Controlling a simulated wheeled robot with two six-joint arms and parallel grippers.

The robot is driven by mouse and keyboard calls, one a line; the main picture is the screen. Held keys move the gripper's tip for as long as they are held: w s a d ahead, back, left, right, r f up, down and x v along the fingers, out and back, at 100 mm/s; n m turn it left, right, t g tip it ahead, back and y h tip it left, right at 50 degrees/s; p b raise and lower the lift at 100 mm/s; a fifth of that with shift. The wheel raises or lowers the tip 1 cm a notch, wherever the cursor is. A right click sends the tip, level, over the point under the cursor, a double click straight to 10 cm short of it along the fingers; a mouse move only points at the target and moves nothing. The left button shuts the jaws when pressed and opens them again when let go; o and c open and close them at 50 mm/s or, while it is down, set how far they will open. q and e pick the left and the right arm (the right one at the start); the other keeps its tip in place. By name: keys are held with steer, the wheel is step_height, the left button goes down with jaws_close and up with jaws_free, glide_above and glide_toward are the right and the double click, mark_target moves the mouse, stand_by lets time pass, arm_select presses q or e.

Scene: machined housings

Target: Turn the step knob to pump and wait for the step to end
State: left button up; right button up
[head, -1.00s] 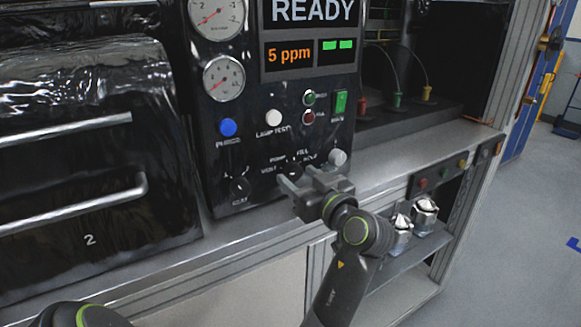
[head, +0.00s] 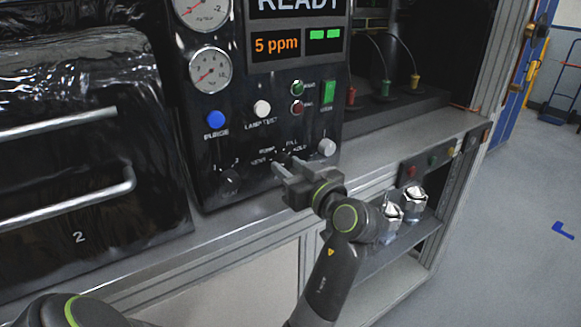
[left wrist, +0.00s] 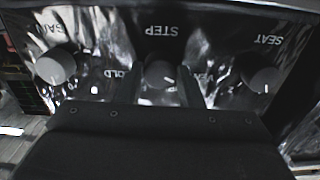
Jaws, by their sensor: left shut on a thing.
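The step knob (head: 284,157) is a small dark knob low on the black control panel (head: 240,130), with position labels around it. In the left wrist view, upside down, the knob (left wrist: 160,75) sits between my fingers under the word STEP. A short light mark shows on it; which label it faces I cannot tell. My left gripper (head: 290,166) is shut on the knob, and its fingers (left wrist: 159,90) partly hide the labels. The display (head: 300,8) reads READY, cut off at the top, above 5 ppm and two green bars. My right gripper is not in view.
A dark seat knob (head: 229,181) and a grey knob (head: 327,147) flank the step knob. Blue (head: 216,119) and white (head: 262,108) buttons sit above. Black drawers (head: 80,140) with metal handles stand left. Metal fittings (head: 413,199) rest on a lower shelf.

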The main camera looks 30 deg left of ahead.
arm_select(q)
steer(key=shift+r+m+p, duration=0.15)
steer(key=shift+m+p, duration=0.5)
steer(key=shift+m, duration=0.25)
steer(key=shift+m+p, duration=0.55)
steer(key=shift+m, duration=0.25)
steer(key=shift+m+p, duration=0.8)
steer(key=shift+m, duration=0.4)
steer(key=shift+m+p, duration=0.9)
steer(key=shift+m, duration=0.4)
steer(key=o, duration=1)
